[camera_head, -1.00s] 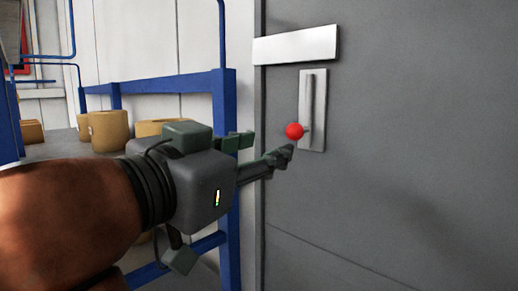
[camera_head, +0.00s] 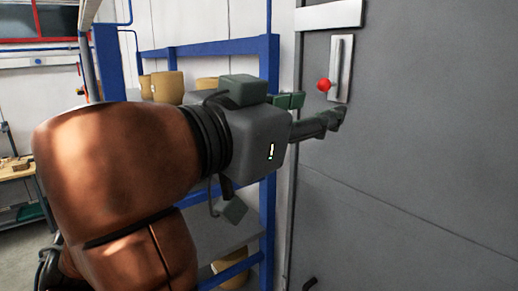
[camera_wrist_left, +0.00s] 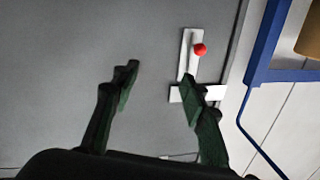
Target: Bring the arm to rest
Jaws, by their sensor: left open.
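My left gripper (camera_head: 318,112) is in front of the grey panel, a little below the red ball knob (camera_head: 323,85). The knob sits on a slotted pale plate (camera_head: 342,68) on the panel. In the left wrist view the two fingers of my left gripper (camera_wrist_left: 157,90) stand apart with nothing between them. There the red knob (camera_wrist_left: 200,50) and its plate (camera_wrist_left: 189,48) lie beyond the fingertips, nearer the right finger. I cannot tell how far the fingers are from the panel. My right gripper is not in view.
A blue-framed rack (camera_head: 269,205) stands left of the grey panel (camera_head: 420,150), close behind my left gripper. Tan rolls (camera_head: 168,87) sit on its shelf. A wooden bench (camera_head: 18,166) is at the far left.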

